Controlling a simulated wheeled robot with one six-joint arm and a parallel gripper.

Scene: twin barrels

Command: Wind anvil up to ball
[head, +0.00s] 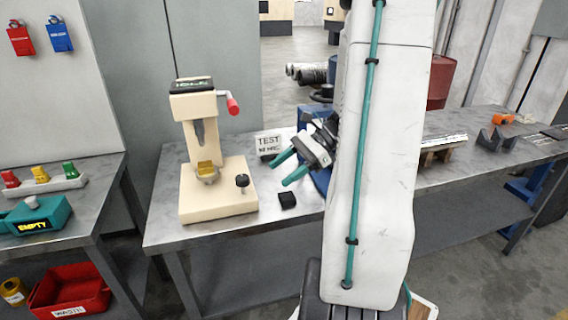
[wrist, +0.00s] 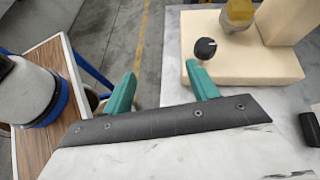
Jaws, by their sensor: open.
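A cream hardness tester (head: 220,201) stands upright on the grey bench, with a dark display on top and a red-handled lever (head: 233,104) at its right side. A grey ball holder (head: 198,131) points down from its head. Below it, a yellow piece sits on the anvil (head: 207,174); a gap shows between piece and holder. A black knob (head: 242,182) stands on the base's right front. My gripper (head: 279,173) is open and empty, right of the knob and apart from it. In the wrist view, the knob (wrist: 205,48) appears just beyond the right teal finger of my gripper (wrist: 160,70).
A small black block (head: 287,200) lies on the bench between tester and arm. A white TEST sign (head: 268,144) stands behind. A left bench holds a teal EMPTY box (head: 36,218) and coloured tags. A red waste bin (head: 70,290) is below. My arm hides the bench's middle.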

